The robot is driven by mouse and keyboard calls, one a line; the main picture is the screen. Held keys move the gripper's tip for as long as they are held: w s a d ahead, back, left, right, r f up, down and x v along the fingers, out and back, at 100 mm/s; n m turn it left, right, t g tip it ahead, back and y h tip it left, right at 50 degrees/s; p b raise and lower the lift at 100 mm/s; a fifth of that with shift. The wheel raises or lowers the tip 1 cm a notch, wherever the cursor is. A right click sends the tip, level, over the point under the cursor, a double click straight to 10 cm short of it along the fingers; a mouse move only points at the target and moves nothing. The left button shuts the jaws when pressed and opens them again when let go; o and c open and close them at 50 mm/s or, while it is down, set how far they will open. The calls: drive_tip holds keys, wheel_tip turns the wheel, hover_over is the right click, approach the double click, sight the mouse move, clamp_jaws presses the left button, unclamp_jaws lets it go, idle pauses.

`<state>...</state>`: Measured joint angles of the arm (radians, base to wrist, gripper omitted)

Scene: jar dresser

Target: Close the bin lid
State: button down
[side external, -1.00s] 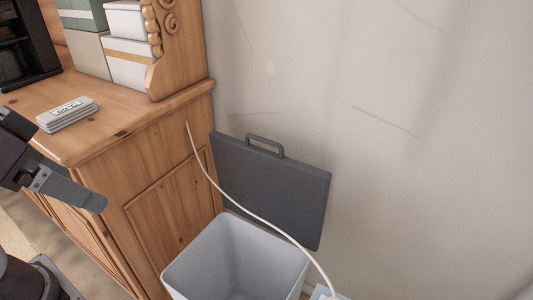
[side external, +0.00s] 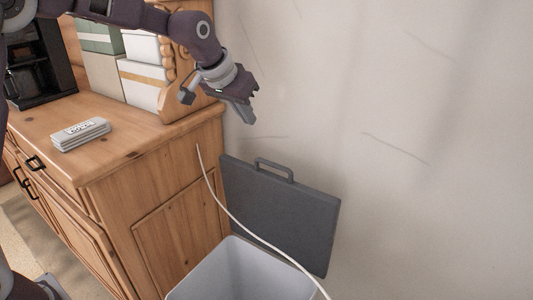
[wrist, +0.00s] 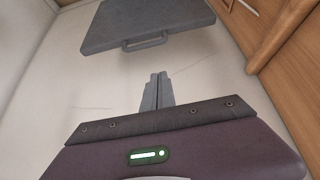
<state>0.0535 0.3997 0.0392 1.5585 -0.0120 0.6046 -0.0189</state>
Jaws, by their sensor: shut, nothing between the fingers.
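The dark grey bin lid (side external: 283,215) stands upright and open at the back of the bin, close to the wall, with a loop handle (side external: 274,168) on its top edge. The light grey bin (side external: 215,278) is open below it, its lower part out of frame. My gripper (side external: 246,118) is above and slightly left of the handle, pointing down, shut and empty, apart from the lid. In the wrist view my gripper's fingers (wrist: 157,80) are together, and the lid (wrist: 140,18) with its handle (wrist: 145,41) lies beyond the tips.
A wooden dresser (side external: 150,190) stands left of the bin, with a grey stack (side external: 80,134) and boxes (side external: 142,82) on top. A white cable (side external: 245,228) runs down across the bin. The bare wall (side external: 420,120) is behind; space to the right is free.

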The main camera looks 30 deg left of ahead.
hover_over(264, 160)
wheel_tip(264, 160, down, 5)
drive_tip(key=shift+w+f, duration=0.15)
drive_tip(key=shift+f, duration=1.3)
drive_tip(key=shift+w+f, duration=0.2)
drive_tip(key=shift+f, duration=1.2)
drive_tip(key=shift+w+f, duration=0.15)
drive_tip(key=shift+f, duration=1.3)
drive_tip(key=shift+s, duration=0.55)
drive_tip(key=s+f, duration=0.2)
drive_tip(key=s, duration=0.7)
drive_tip(key=s+f+t, duration=0.1)
drive_tip(key=s+f, duration=0.2)
drive_tip(key=s, duration=0.7)
drive_tip(key=shift+s+f+t, duration=0.15)
drive_tip(key=shift+f+t, duration=0.1)
drive_tip(key=shift+t, duration=0.05)
